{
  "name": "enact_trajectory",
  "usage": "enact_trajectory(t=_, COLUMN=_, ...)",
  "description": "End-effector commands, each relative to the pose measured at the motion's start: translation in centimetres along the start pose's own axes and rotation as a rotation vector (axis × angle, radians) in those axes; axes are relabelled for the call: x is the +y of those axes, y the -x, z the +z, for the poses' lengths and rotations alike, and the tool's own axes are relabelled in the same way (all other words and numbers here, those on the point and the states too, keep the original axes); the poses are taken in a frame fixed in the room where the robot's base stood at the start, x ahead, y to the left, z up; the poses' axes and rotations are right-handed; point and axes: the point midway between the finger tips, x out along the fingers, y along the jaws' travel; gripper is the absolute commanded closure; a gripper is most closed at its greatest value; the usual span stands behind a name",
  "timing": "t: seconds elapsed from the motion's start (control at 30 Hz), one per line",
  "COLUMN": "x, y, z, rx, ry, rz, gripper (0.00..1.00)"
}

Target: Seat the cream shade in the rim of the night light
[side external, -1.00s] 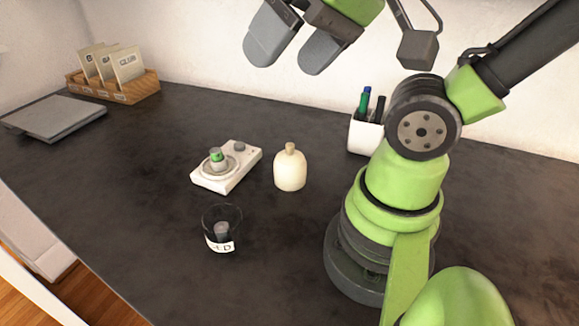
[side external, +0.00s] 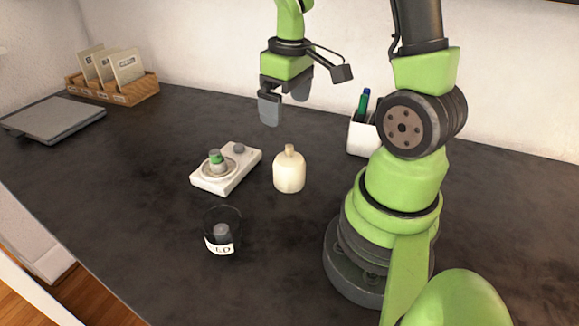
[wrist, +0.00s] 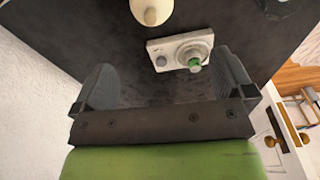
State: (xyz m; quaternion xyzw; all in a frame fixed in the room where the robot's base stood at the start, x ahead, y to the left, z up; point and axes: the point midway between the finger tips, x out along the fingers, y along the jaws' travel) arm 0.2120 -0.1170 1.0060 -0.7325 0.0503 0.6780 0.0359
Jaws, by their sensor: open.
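The cream shade (side external: 289,173), a rounded dome with a small knob on top, stands upright on the dark table. It also shows at the top edge of the wrist view (wrist: 151,10), partly cut off. The night light (side external: 227,170) is a white block to its left, with a round rim, a green-banded bulb (side external: 216,160) inside it and a grey knob. It also shows in the wrist view (wrist: 181,50). The shade is apart from the night light. My gripper (side external: 284,110) is open and empty, above and behind the shade in the side view.
A dark see-through cup (side external: 222,232) with a white label and a grey item inside stands in front of the night light. A white pen holder (side external: 363,135) is at the back right. A wooden card rack (side external: 112,90) and grey slab (side external: 54,118) lie at far left.

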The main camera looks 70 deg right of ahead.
Motion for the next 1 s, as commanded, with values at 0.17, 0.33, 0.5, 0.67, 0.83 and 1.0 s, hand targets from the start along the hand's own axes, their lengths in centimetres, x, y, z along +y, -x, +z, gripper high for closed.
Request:
enact_trajectory(t=0.17, x=1.8, y=-2.7, z=0.6, rx=-0.071, ry=0.037, rz=-0.015, gripper=0.00)
enact_trajectory(t=0.33, x=1.9, y=-4.8, z=0.9, rx=-0.085, ry=0.046, rz=-0.021, gripper=0.00)
enact_trajectory(t=0.5, x=1.8, y=-7.0, z=1.0, rx=-0.083, ry=0.045, rz=-0.020, gripper=0.00)
enact_trajectory(t=0.67, x=1.8, y=-8.0, z=1.0, rx=-0.080, ry=0.045, rz=-0.018, gripper=0.00)
enact_trajectory(t=0.83, x=1.4, y=-10.0, z=0.8, rx=-0.083, ry=0.045, rz=-0.020, gripper=0.00)
enact_trajectory(t=1.0, x=1.2, y=-12.1, z=0.8, rx=-0.082, ry=0.045, rz=-0.018, gripper=0.00)
